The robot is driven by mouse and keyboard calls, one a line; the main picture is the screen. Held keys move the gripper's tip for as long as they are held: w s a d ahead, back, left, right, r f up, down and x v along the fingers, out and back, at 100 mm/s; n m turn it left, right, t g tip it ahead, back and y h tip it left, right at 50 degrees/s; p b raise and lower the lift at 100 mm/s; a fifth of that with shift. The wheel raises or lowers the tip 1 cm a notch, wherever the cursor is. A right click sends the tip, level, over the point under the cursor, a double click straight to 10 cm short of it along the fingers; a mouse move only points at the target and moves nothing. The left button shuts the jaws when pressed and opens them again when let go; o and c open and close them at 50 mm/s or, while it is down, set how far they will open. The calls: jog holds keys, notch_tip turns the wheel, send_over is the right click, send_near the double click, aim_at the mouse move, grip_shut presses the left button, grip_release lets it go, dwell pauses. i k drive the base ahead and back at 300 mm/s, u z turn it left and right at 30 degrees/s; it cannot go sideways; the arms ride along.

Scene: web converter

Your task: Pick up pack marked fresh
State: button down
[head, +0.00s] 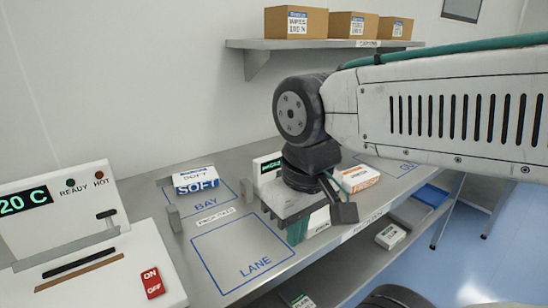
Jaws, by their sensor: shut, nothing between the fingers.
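The word "fresh" cannot be read for certain on any pack. A white pack with an orange label (359,178) lies on the counter to the right of my gripper, its lettering too small to read surely. A white and green pack (318,221) is partly hidden under my gripper. Another pack with a dark green label (267,166) stands behind my wrist, partly covered. My gripper (338,207) hangs low over the counter's front part, shut and empty, near the partly hidden pack. Whether it touches that pack cannot be told.
A blue and white pack marked soft (197,180) sits in the bay area. The outlined lane area (243,252) is clear. A control box (55,225) stands left. A shelf with boxes (318,44) hangs above. Another pack (390,236) lies on the lower shelf.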

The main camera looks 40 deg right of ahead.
aim_at(358, 178)
jog(key=z, duration=1.65)
jog(key=k, duration=0.45)
jog(key=z, duration=1.2)
jog(key=i, duration=0.95)
jog(key=u, duration=0.75)
jog(key=i, duration=0.55)
jog(key=u, duration=0.4)
